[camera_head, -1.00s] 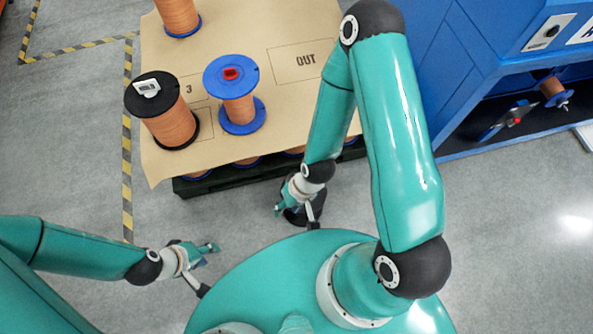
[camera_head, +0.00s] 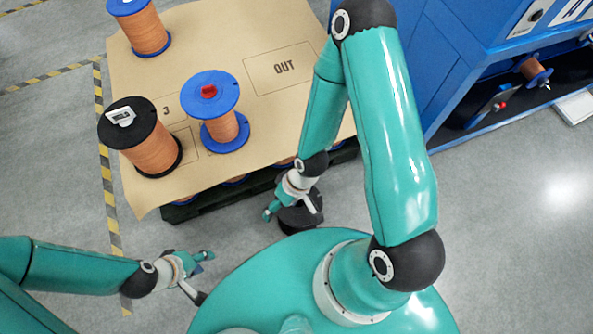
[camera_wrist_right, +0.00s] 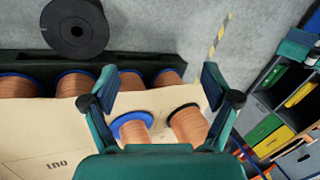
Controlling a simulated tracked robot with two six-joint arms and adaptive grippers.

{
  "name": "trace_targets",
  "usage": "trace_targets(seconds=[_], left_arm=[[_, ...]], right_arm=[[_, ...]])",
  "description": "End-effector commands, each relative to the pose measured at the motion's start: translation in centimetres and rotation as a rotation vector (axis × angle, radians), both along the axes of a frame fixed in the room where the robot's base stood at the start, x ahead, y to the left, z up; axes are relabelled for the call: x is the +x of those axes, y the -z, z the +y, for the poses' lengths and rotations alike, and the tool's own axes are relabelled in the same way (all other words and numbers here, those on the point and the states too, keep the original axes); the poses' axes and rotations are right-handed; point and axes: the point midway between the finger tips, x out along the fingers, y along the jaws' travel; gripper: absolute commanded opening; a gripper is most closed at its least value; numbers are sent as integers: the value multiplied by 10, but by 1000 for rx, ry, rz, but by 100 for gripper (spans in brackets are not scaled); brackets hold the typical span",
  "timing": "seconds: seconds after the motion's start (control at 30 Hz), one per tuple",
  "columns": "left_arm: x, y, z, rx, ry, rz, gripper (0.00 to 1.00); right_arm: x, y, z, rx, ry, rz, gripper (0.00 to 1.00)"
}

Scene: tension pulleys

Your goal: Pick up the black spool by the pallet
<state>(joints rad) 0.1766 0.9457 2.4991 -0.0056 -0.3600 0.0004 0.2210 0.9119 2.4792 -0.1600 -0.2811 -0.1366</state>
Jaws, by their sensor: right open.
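A black spool (camera_head: 299,218) stands on the floor by the pallet's near edge, partly hidden behind my right gripper (camera_head: 270,212) in the head view. In the right wrist view the black spool (camera_wrist_right: 75,28) shows its round flange with a centre hole, bare of wire, at upper left. My right gripper (camera_wrist_right: 158,78) is open, with nothing between its fingers; the spool lies outside them. My left gripper (camera_head: 204,258) is over the floor at lower left, away from the spool; its finger gap is too small to judge.
The pallet (camera_head: 190,209) has a cardboard sheet (camera_head: 240,48) bearing copper spools: a black-flanged one (camera_head: 152,150) and blue-flanged ones (camera_head: 222,127). More spools sit below the sheet. A blue cabinet (camera_head: 455,50) stands right.

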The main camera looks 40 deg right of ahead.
Motion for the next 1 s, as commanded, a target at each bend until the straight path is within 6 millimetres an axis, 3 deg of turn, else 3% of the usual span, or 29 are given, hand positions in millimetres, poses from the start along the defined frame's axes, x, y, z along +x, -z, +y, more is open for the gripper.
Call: trace_targets(seconds=[0.03, 0.27, 0.5, 0.6, 0.73, 1.0], left_arm=[[0, 28, 0, 0, 0, 1, 40], [0, 119, 0, 0, 0, 1, 40], [0, 209, 0, 0, 0, 1, 40], [0, 235, 0, 0, 0, 1, 40], [0, 257, 0, 0, 0, 1, 40], [0, 278, 0, 0, 0, 0, 40]], right_arm=[[1, 26, -1, 11, -97, -31, 100], [1, 106, -21, 26, -821, -253, 100], [11, 193, -84, -65, -1666, -438, 100], [21, 219, -113, -120, -1957, -466, 100], [33, 238, -141, -179, -2229, -466, 100], [43, 262, -160, -217, -2415, -451, 100]])
